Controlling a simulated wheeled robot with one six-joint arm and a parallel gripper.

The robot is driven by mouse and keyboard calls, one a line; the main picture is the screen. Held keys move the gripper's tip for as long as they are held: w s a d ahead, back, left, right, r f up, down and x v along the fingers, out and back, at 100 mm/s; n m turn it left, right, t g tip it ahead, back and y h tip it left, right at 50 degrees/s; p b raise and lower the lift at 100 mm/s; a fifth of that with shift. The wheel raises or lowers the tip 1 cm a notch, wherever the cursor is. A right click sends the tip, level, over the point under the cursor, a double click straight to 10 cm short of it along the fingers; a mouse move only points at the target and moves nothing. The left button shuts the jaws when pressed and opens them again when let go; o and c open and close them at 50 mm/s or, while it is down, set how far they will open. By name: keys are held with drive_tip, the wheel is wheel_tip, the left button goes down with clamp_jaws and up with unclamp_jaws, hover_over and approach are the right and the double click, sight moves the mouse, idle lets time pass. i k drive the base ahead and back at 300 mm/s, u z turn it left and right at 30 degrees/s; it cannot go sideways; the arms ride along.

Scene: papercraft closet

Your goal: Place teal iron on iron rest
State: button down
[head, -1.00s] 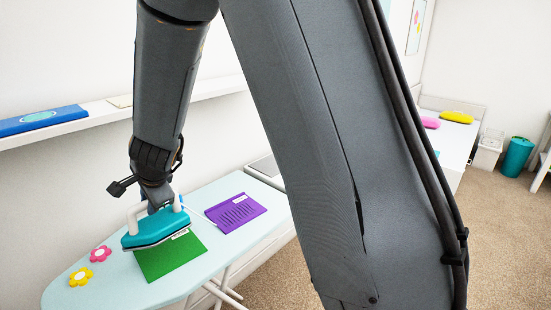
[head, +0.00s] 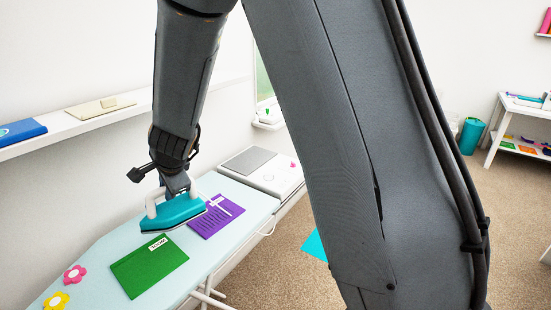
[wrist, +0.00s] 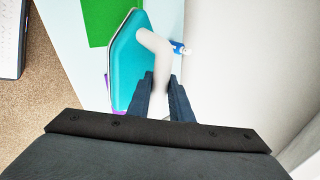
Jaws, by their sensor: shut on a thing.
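The teal iron (head: 172,214) has a white handle and hangs from my gripper (head: 178,187) above the pale blue ironing board (head: 118,243). My gripper is shut on the handle. The wrist view also shows the iron (wrist: 130,62), with my gripper's fingers (wrist: 168,88) on either side of its white handle. In the head view the iron appears between the green cloth and the purple cloth. A grey plate on a white surface at the board's far end may be the iron rest (head: 248,160); I cannot tell for sure.
A green labelled cloth (head: 148,270) and a purple cloth (head: 218,222) lie on the board. Pink (head: 75,274) and yellow (head: 56,301) flowers are at its near end. A white wall shelf (head: 75,125) runs along the left.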

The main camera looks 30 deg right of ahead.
sight(250, 160)
drive_tip(key=z, duration=1.65)
drive_tip(key=i, duration=2.3)
drive_tip(key=u, duration=2.05)
